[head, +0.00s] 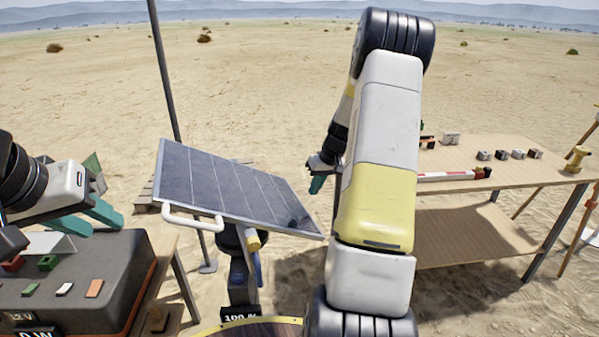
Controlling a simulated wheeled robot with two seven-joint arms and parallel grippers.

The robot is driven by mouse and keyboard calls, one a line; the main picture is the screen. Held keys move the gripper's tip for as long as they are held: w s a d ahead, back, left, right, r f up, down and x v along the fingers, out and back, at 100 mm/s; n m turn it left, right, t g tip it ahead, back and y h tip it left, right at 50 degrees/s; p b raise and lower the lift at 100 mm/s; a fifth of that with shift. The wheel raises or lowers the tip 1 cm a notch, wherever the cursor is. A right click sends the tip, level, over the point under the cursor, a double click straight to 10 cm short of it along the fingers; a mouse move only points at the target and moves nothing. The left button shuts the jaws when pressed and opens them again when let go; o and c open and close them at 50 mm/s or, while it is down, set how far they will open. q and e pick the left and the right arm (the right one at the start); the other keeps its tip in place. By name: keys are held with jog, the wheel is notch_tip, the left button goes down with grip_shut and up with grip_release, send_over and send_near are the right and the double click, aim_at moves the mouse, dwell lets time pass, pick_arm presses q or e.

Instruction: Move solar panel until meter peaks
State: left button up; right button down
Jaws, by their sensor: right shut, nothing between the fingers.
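The dark solar panel (225,187) is tilted on a stand, its right side lower than its left. A white handle (192,222) sticks out from its near left edge. My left gripper (92,220) has teal fingers spread apart, above the black box and left of the handle, not touching it. My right gripper (318,182) is at the panel's right edge, partly hidden behind my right arm; its fingers are shut and empty. A small display (240,317) below the panel is cut off, reading about 100. Another display (37,332) on the box seems to read 0 W.
The black box (115,270) with coloured switches stands on a table at left. A wooden table (520,172) at right carries a red-and-white bar (445,177) and several small blocks. A thin pole (165,75) rises behind the panel. Open sand lies beyond.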

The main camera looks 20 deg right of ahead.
aim_at(305, 209)
jog(key=shift+w+a+f, duration=0.1)
jog(key=shift+a+f, duration=0.3)
jog(key=shift+f, duration=0.35)
jog(key=shift+a+f, duration=0.35)
jog(key=shift+f, duration=0.35)
jog(key=shift+w+a+f, duration=0.1)
jog(key=shift+a+f, duration=0.3)
jog(key=shift+f, duration=0.35)
jog(key=f, duration=0.2)
jog(key=a+f, duration=0.1)
jog(key=f, duration=0.1)
jog(key=shift+a, duration=0.2)
jog(key=shift+r, duration=0.1)
